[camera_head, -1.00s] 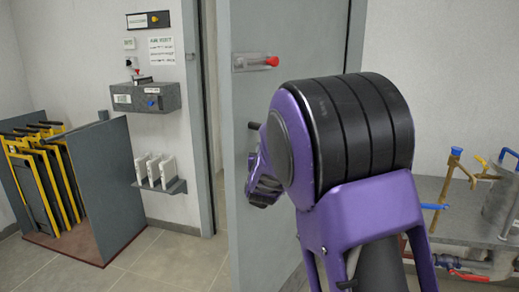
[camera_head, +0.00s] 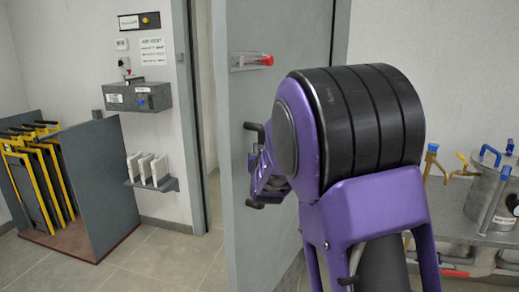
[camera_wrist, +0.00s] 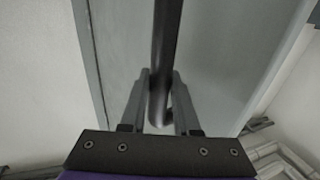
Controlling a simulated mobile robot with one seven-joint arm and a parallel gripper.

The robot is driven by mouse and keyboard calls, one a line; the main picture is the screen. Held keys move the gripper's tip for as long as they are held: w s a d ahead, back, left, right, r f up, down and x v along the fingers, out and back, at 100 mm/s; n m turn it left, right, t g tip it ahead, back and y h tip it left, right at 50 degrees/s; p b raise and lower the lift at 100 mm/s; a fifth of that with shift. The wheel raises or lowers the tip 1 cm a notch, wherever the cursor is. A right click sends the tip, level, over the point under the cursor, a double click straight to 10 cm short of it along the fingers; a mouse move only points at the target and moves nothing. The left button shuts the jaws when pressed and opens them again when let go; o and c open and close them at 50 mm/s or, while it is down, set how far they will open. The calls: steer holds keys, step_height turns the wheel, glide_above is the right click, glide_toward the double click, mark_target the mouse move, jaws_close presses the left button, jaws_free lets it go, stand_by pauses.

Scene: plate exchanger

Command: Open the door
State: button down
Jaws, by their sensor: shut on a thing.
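The grey door (camera_head: 285,95) stands ajar in the middle of the head view, with a gap between its left edge and the door frame (camera_head: 196,120). Its dark handle (camera_head: 252,127) sticks out below a latch with a red knob (camera_head: 252,61). My gripper (camera_head: 254,180) is at the handle, partly hidden by my purple arm. In the wrist view the handle bar (camera_wrist: 167,45) runs down between the two fingers of my gripper (camera_wrist: 160,90), which are shut on it. The door face (camera_wrist: 118,60) lies behind it.
To the left are a grey rack (camera_head: 105,185) with yellow-framed plates, a wall box (camera_head: 137,96) and a small shelf (camera_head: 155,184) with white plates. To the right is a bench (camera_head: 445,215) with a metal vessel (camera_head: 487,195) and pipes. Tiled floor before the doorway is clear.

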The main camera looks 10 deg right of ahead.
steer(key=shift+d+r, duration=0.1)
steer(key=shift+d, duration=0.05)
steer(key=c, duration=0.7)
jaws_free()
steer(key=shift+o, duration=0.2)
steer(key=shift+s, duration=0.1)
